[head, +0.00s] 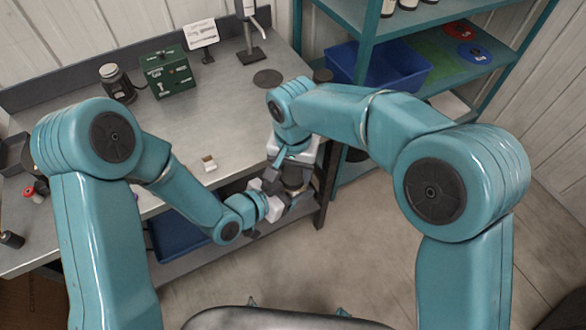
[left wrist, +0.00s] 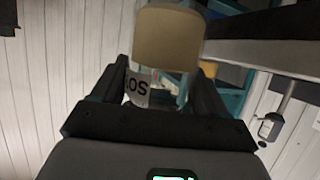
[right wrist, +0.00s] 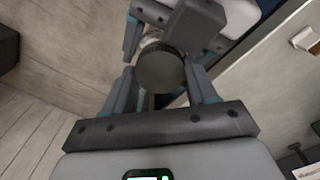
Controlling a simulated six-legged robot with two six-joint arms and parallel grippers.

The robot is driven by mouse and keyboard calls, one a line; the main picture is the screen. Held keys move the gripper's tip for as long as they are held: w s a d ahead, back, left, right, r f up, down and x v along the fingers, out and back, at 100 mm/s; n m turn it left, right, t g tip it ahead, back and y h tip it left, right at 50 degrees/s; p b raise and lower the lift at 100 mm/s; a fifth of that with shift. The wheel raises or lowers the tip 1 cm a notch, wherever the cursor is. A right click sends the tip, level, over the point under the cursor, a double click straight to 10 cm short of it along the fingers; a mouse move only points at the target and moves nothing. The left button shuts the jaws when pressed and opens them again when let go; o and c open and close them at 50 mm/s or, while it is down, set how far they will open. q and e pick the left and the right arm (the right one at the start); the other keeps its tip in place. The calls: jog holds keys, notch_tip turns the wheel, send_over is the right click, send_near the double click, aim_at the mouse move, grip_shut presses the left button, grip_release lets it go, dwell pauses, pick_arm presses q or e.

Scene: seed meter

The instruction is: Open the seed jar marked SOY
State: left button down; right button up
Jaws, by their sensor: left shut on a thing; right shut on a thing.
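The SOY jar (left wrist: 168,42) is clear with tan contents, and part of its white label (left wrist: 138,88) shows in the left wrist view. My left gripper (left wrist: 158,85) is shut on the jar's body. The jar's dark, ribbed round lid (right wrist: 160,72) fills the space between the fingers of my right gripper (right wrist: 160,92), which is shut on it. In the head view the two grippers meet at the jar, by the bench's front right corner, and mostly hide it. I cannot tell whether the lid is loose.
A teal shelf on the right holds a blue tub (head: 380,68). Floor in front is clear.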

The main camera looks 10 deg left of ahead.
jog(key=shift+n, duration=0.6)
jog(key=o, duration=1.2)
jog(key=shift+c, duration=0.2)
